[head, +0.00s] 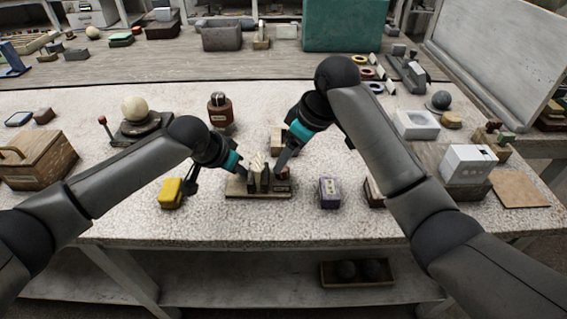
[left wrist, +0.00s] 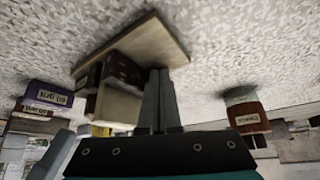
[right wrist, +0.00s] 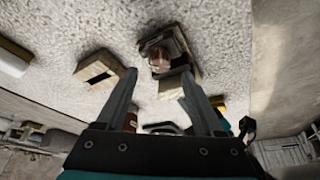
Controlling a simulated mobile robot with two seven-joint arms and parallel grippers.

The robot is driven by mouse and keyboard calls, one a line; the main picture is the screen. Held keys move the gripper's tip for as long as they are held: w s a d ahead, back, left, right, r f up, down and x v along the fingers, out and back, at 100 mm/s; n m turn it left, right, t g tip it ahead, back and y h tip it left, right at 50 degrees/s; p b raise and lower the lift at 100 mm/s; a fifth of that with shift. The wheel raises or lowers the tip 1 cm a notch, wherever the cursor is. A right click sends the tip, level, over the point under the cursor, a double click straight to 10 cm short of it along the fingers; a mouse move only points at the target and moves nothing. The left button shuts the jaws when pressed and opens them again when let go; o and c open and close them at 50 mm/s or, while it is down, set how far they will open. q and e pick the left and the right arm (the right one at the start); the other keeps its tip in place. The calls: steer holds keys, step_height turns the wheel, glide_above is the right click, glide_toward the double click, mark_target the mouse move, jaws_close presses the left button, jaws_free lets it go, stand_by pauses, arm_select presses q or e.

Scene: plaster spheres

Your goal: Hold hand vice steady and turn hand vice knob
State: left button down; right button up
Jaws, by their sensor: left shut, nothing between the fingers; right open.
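The hand vice (head: 258,180) stands on a flat wooden base (head: 240,192) near the front middle of the table. It has pale upright blocks and a dark brown part at its right. My left gripper (head: 241,174) is shut and empty at the vice's left side; in the left wrist view its fingers (left wrist: 159,72) overlap the wooden base (left wrist: 150,45) and the brown block (left wrist: 124,70). I cannot tell whether they touch it. My right gripper (head: 280,168) is at the vice's right side, its fingers (right wrist: 158,78) open and apart. The knob cannot be made out.
A yellow block (head: 171,193) lies left of the vice, and a purple box (head: 329,192) stands to its right. A brown tool holder (head: 220,110) and a pale sphere (head: 135,108) on a dark stand are behind. Speckled table top is clear in front of the vice.

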steer(key=shift+x, duration=2)
jaws_close()
